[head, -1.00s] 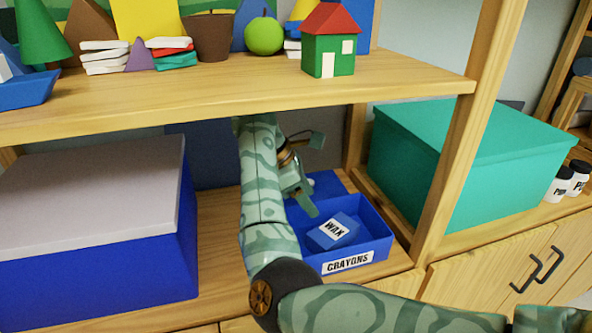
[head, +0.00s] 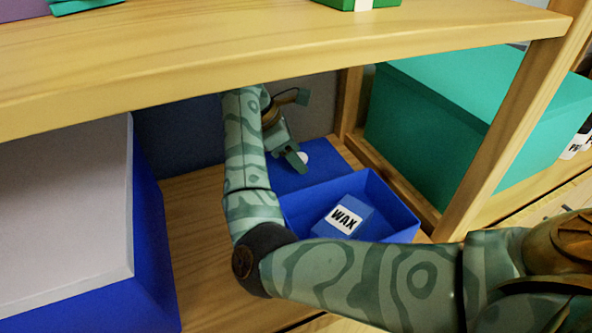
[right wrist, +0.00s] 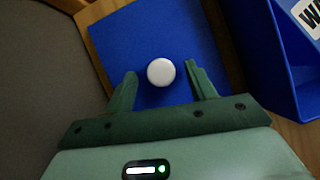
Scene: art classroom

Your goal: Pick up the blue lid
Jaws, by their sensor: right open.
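The blue lid (head: 322,172) is a flat blue panel with a round white knob (head: 303,158). It lies on the lower shelf behind the open blue box. My right gripper (head: 292,158) is over the lid, with its arm reaching in under the upper shelf. In the right wrist view the lid (right wrist: 150,35) fills the upper middle, and the white knob (right wrist: 160,72) shows between the two spread fingers of the right gripper (right wrist: 160,78). The fingers appear apart from the knob on both sides. My left gripper is out of view.
The open blue box (head: 392,207) holds a small blue WAX box (head: 345,216) in front of the lid. A large blue box with a grey top (head: 65,215) stands left. A teal box (head: 425,115) stands right, past a wooden post. The upper shelf (head: 250,50) hangs above my arm.

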